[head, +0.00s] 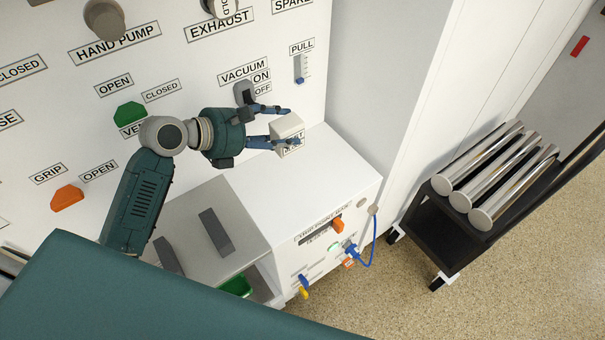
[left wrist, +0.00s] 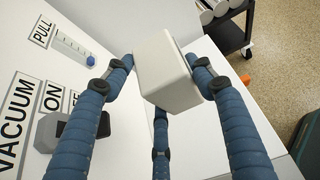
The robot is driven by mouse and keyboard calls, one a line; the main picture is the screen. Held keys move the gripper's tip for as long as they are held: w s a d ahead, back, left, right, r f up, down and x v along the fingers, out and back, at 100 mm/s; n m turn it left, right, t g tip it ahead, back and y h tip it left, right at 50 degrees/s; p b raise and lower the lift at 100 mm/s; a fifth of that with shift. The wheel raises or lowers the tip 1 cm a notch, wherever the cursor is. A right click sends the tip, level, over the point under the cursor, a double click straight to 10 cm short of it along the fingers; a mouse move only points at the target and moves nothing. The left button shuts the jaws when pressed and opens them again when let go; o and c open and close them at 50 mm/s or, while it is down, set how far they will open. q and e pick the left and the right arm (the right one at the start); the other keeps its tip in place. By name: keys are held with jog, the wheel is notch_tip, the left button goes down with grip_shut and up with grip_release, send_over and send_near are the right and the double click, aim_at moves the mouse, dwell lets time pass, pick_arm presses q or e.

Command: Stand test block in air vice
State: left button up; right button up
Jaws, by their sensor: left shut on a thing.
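The white test block (head: 289,125) is held between the blue fingers of my left gripper (head: 285,126), in front of the panel and over the white bench top. In the left wrist view the block (left wrist: 170,78) sits between the fingers, slightly tilted, apart from the bench as far as I can tell. What looks like the air vice is two dark grey jaws, one at the right (head: 216,231) and one at the left (head: 168,256), standing apart on a grey plate (head: 190,218) below and left of the gripper. My right gripper is out of view.
Close by on the panel are a vacuum switch (head: 244,92), a green valve handle (head: 130,114) and an orange grip handle (head: 67,198). A black cart (head: 440,238) with metal cylinders stands at the right. The white bench top (head: 325,176) is clear.

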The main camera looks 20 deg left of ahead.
pick_arm(q)
notch_tip(320, 180, down, 18)
jog(key=shift+s+a+f+b, duration=0.1)
jog(key=shift+b, duration=0.85)
jog(key=o, duration=1.2)
jog(key=shift+s+f, duration=0.1)
jog(key=shift+f, duration=0.1)
jog(key=shift+c, duration=0.2)
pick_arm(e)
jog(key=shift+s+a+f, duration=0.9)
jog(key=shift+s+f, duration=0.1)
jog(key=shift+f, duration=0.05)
pick_arm(q)
jog(key=shift+r, duration=0.1)
